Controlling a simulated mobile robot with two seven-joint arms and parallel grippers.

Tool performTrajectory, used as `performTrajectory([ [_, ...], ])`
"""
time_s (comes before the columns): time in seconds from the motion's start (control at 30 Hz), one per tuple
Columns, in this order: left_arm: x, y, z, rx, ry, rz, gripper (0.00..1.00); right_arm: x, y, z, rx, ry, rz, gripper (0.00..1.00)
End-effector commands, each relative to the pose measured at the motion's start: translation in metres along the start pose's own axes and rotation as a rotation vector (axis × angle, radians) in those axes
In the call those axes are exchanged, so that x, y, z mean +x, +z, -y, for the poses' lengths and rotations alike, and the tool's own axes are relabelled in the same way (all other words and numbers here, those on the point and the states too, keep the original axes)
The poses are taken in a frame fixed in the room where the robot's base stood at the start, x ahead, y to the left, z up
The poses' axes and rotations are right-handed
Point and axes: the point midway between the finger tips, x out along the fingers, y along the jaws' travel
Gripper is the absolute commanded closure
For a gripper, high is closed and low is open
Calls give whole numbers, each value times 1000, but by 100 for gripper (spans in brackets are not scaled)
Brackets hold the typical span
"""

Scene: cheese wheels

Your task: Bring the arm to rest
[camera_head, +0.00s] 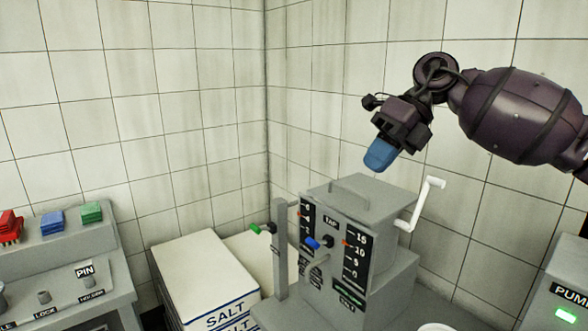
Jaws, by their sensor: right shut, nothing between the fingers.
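My right arm comes in from the right edge, and my right gripper (380,156) hangs at its end with blue fingertips pointing down and slightly left. The fingers are together and nothing shows between them. The gripper is above the back of a grey machine (385,265) and looks apart from it. My left gripper is not in view.
The grey machine has a white crank (427,203), a blue-tipped lever (313,243) and number scales. White salt boxes (205,275) stand left of it. A grey console (75,275) is at far left, and a pump box (560,285) at right. Tiled walls stand behind.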

Motion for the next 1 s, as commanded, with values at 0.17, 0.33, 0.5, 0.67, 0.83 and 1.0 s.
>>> performTrajectory([
  [0.17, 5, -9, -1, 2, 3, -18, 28, -6, 31, -42, -65, 160, 208, 100],
  [0.33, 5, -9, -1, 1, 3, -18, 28, -12, 61, -95, -104, 397, 430, 100],
  [0.5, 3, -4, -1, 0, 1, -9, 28, -8, 79, -116, -20, 677, 629, 100],
  [0.67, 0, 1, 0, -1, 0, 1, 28, 1, 86, -102, 179, 936, 806, 100],
  [0.83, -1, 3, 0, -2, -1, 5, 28, 17, 82, -60, 448, 1134, 955, 100],
  [1.0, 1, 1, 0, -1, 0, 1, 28, 43, 65, -5, 744, 1269, 1068, 100],
])
